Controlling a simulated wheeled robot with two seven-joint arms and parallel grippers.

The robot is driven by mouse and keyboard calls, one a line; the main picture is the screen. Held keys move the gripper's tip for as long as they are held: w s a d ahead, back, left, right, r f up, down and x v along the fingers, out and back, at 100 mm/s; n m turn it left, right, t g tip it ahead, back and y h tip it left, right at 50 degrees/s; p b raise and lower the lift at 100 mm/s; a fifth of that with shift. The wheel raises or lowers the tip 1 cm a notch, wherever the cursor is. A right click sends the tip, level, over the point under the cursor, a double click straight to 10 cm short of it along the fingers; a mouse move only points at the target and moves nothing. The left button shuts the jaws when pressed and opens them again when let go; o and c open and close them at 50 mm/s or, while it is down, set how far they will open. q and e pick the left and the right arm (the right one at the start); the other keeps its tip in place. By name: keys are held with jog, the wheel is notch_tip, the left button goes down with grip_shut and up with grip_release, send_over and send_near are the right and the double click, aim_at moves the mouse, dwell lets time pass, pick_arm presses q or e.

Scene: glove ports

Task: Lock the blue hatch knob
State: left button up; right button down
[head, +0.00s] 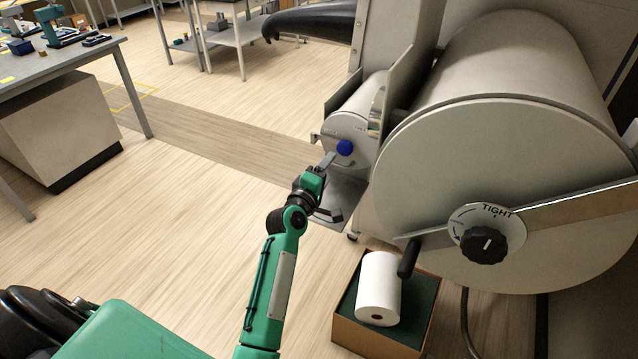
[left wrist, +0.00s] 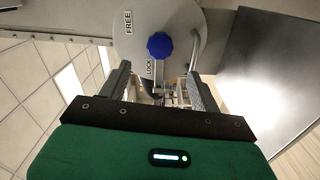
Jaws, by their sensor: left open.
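The blue hatch knob (head: 344,147) sits on the round end face of the small grey cylinder hatch (head: 347,128). In the left wrist view the lobed blue knob (left wrist: 160,45) is on a pale disc marked FREE at upper left and LOCK just below the knob. I cannot tell which mark the knob points to. My left gripper (head: 332,187) is open and empty, just in front of and below the knob, apart from it. Its two fingers (left wrist: 161,88) also show in the left wrist view, spread with the knob beyond them. My right gripper is not in view.
A large drum (head: 430,190) with a black knob (head: 483,245) marked TIGHT and a metal arm stands at right. A box (head: 345,330) with a white roll (head: 379,285) is on the floor below. A grey bench (head: 75,60) stands at left. The middle floor is clear.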

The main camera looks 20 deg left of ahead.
pick_arm(q)
jog(key=shift+s+a+b, duration=0.1)
jog(key=shift+s+b, duration=0.25)
jog(key=shift+s, duration=1.65)
